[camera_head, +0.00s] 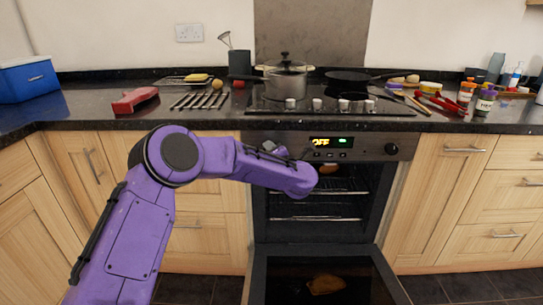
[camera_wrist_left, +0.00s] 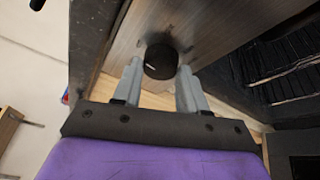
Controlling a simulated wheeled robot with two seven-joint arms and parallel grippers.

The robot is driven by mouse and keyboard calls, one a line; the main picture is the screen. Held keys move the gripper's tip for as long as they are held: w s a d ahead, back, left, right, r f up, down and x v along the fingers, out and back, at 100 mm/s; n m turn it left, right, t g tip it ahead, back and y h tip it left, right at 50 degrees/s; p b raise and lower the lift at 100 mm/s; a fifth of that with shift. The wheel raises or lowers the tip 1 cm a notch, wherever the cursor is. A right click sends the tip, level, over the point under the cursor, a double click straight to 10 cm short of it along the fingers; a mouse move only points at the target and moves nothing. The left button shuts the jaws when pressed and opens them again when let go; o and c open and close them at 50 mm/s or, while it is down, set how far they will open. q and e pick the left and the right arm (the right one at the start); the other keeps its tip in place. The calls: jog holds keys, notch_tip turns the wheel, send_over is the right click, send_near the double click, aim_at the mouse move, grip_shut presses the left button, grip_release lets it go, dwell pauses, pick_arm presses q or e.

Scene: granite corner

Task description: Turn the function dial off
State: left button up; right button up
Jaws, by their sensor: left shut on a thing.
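The function dial (camera_wrist_left: 159,60) is a round black knob with a pale mark, on the metal control panel (camera_wrist_left: 215,28) in the left wrist view. My left gripper (camera_wrist_left: 160,67) has its two grey fingers on either side of the dial and is shut on it. In the head view my purple left arm reaches to the left end of the oven's control panel (camera_head: 370,147) and mostly hides this dial and the gripper. The oven display (camera_head: 331,142) reads "OFF" with a green mark beside it. My right gripper is not in view.
A second black knob (camera_head: 391,149) is at the panel's right end. Above are the hob with a pot (camera_head: 286,82) and a pan (camera_head: 347,76). Counters on both sides hold several items.

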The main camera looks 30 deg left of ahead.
pick_arm(q)
jog(key=shift+n+h, duration=0.3)
jog(key=shift+n, duration=0.4)
jog(key=shift+a, duration=0.1)
jog(key=shift+r, duration=0.1)
jog(key=o, duration=1)
jog(key=shift+s, duration=0.1)
jog(key=shift+o, duration=0.2)
jog(key=v, duration=1)
jog(key=shift+d+r, duration=0.2)
jog(key=shift+d, duration=0.05)
